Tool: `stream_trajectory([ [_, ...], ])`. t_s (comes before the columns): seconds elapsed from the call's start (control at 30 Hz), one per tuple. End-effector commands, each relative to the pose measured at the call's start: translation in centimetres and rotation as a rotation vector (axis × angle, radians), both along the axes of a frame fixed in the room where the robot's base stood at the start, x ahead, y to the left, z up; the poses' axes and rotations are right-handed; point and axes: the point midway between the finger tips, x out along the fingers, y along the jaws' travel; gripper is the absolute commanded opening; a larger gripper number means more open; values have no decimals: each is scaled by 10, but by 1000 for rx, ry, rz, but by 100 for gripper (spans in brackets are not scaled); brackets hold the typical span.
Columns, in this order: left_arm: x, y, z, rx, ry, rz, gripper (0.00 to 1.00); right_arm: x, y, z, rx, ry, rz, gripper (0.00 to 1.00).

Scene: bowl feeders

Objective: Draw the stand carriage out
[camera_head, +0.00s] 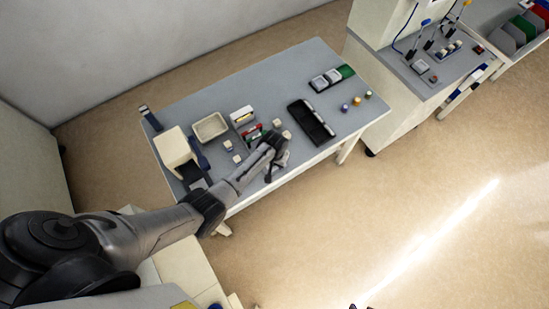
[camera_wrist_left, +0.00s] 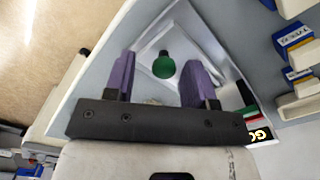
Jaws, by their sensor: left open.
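I cannot single out the stand carriage with certainty. In the left wrist view, a green round knob (camera_wrist_left: 163,65) sits on a pale framed part (camera_wrist_left: 148,45); whether this is the carriage is not clear. My left gripper (camera_wrist_left: 158,75) is open, its two purple fingers on either side of the knob in the picture with gaps to both. The distance to the knob is hard to judge. In the head view my left gripper (camera_head: 277,165) is over the front edge of the grey table (camera_head: 270,85), and the knob is hidden. Small dark purple tips at the bottom edge may be my right gripper (camera_head: 358,306).
A cream box-shaped unit (camera_head: 173,150), a beige tray (camera_head: 210,127) and a black tray (camera_head: 310,122) stand on the table. Small coloured pieces (camera_head: 356,101) lie at its right. A cabinet with levers (camera_head: 428,68) stands beyond. The floor in front is clear.

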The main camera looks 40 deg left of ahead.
Motion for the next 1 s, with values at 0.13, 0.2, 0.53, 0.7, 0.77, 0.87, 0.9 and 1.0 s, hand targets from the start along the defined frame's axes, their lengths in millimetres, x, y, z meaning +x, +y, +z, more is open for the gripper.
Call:
stream_trajectory([
  [0.13,0,1,0,1,0,1,51,0,0,0,-2,1,2,43],
  [0.2,0,1,3,1,-1,1,51,0,-1,1,-2,1,2,43],
  [0.53,0,1,55,2,-4,0,51,0,-1,16,-3,1,1,43],
  [0.7,0,1,88,2,-4,0,51,0,-1,22,-2,1,2,43],
  [0.77,1,1,98,1,-4,0,51,0,-1,23,-2,1,2,43],
  [0.87,0,1,113,1,-2,0,51,0,0,25,-1,1,1,43],
  [0.9,0,1,117,1,-2,0,51,0,0,26,-1,1,1,43],
  [1.0,0,1,127,1,-1,1,51,0,0,27,0,0,0,43],
])
